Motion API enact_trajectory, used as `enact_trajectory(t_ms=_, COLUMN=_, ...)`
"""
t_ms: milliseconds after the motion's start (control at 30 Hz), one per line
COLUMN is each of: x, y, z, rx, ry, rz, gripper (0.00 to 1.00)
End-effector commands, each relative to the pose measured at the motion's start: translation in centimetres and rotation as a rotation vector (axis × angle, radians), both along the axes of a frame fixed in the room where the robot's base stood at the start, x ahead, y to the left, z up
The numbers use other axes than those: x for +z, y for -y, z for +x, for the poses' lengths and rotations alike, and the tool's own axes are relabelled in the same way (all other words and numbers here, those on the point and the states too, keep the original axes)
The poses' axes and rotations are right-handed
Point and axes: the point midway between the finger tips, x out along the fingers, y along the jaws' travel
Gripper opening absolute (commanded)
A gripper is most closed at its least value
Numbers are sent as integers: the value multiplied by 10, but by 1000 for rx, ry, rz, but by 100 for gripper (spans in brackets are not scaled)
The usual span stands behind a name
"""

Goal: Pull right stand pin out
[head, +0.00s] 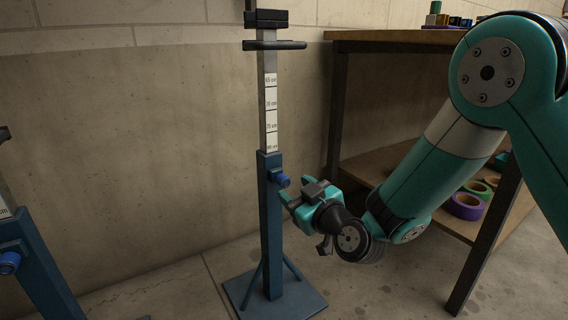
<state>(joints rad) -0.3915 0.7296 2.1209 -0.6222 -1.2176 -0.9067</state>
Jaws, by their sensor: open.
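The stand (270,220) in the middle has a blue square tube, a flat blue base and a grey upright with a height scale. Its blue pin (282,180) sticks out of the tube's right side, near the top of the blue part. My gripper (285,195) is open, with its fingertips just below and to the right of the pin head. I cannot tell whether a finger touches the pin. A second blue stand (38,270) with its own blue pin (9,263) is partly in view at the left edge.
A wooden shelf table (380,37) with dark legs stands on the right, behind my arm. Rolls of coloured tape, one purple (466,206), lie on its lower shelf. A concrete wall (150,140) is behind. Floor between the stands is clear.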

Motion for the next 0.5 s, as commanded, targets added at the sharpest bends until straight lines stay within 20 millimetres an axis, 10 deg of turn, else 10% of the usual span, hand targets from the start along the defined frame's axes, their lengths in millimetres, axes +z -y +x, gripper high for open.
enact_trajectory(t_ms=500, x=0, y=-30, z=44, rx=-1, ry=0, rz=2, gripper=54)
